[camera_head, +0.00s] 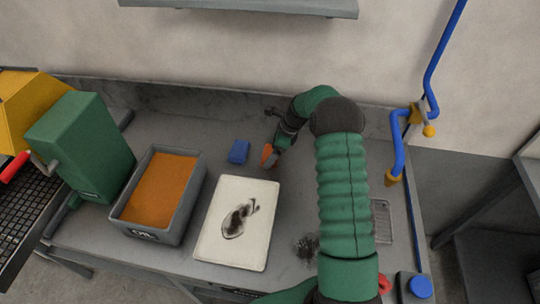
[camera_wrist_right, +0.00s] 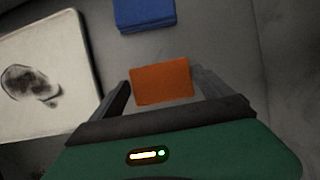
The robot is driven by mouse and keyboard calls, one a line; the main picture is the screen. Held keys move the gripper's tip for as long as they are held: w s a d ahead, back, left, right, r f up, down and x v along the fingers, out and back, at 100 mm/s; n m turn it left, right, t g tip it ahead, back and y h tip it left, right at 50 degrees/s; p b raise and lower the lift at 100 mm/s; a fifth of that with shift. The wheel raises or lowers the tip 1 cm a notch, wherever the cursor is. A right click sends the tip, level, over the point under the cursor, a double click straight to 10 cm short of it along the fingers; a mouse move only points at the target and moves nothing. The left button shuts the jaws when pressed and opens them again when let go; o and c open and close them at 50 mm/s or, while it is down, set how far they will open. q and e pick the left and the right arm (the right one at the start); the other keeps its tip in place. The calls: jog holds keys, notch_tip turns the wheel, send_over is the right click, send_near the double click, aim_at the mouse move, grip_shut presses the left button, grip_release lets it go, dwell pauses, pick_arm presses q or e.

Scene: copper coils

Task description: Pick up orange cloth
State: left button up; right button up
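The orange cloth (camera_head: 267,154), a small folded square, lies on the grey worktop (camera_head: 210,142) at the back middle. In the head view my right gripper (camera_head: 273,159) reaches down to it and hides part of it. In the right wrist view the orange cloth (camera_wrist_right: 162,81) sits between the two fingertips of my right gripper (camera_wrist_right: 162,78). The fingers stand apart, one on each side of the cloth, very close to its edges. I cannot tell whether they press on it. My left gripper is not in view.
A blue folded cloth (camera_head: 239,152) lies just left of the orange one. A white tray (camera_head: 213,246) with a dark smudge is in front. A grey bin (camera_head: 188,194) with orange contents and a green machine (camera_head: 84,146) stand left. Blue pipes (camera_head: 431,85) rise at right.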

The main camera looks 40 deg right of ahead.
aim_at(268, 151)
jog(key=shift+d, duration=0.15)
jog(key=c, duration=0.9)
jog(key=shift+r, duration=0.2)
notch_tip(268, 151, up, 3)
jog(key=shift+d+r, duration=0.1)
jog(key=s, duration=0.5)
jog(key=s+a+r+b, duration=0.1)
jog(key=s, duration=0.4)
jog(key=s+a+b, duration=0.1)
jog(key=s, duration=0.5)
jog(key=shift+a+r, duration=0.15)
jog(key=shift+a, duration=0.1)
